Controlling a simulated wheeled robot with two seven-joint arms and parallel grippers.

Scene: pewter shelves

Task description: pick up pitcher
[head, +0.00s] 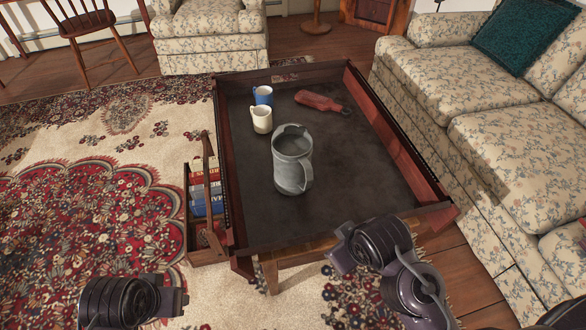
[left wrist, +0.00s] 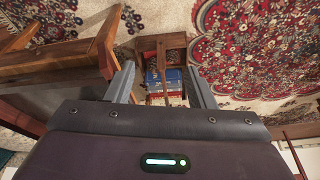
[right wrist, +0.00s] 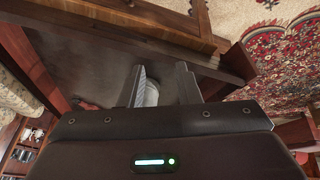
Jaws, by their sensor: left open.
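The grey metal pitcher (head: 291,172) stands upright on the dark tray-like table top (head: 355,185), its open mouth up and its handle toward the front right. In the head view both arms are near the bottom, apart from the pitcher, and their fingers cannot be made out. My left gripper (left wrist: 160,66) is open and empty, over the rug left of the table. My right gripper (right wrist: 160,66) has its fingers apart near the table's front edge. A pale grey round thing (right wrist: 152,94), probably the pitcher, shows beyond and between them, partly hidden.
A white mug (head: 261,120), a blue mug (head: 263,95) and a red bottle-like thing (head: 317,101) are behind the pitcher. Raised wooden rims edge the table. A wooden holder with books (head: 196,237) stands at its left. A floral sofa (head: 480,110) is close on the right.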

